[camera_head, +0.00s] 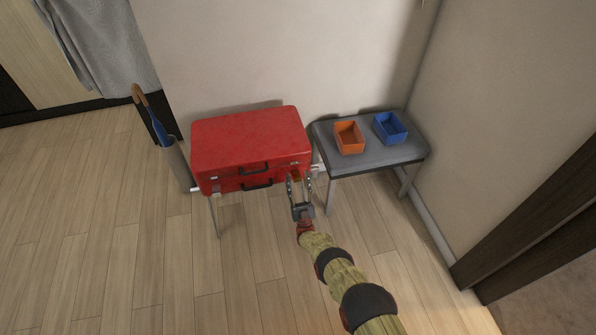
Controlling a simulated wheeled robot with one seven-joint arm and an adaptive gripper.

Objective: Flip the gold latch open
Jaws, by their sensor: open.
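A red suitcase (248,143) lies flat with its lid down on a thin-legged stand against the wall. Two dark handles show on its front side. A small gold-orange patch (296,176) shows at the right part of its front, between my fingers, and looks like the gold latch; it is too small to tell its position. My gripper (301,178) is open, with its fingers pointing at the suitcase's front right, one on each side of that patch. Whether the fingers touch the suitcase I cannot tell.
A grey bench (385,160) stands right of the suitcase, with an orange bin (349,139) and a blue bin (390,128) on it. An umbrella (158,130) stands in a grey holder (178,163) at the left. The wooden floor (110,230) in front is clear.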

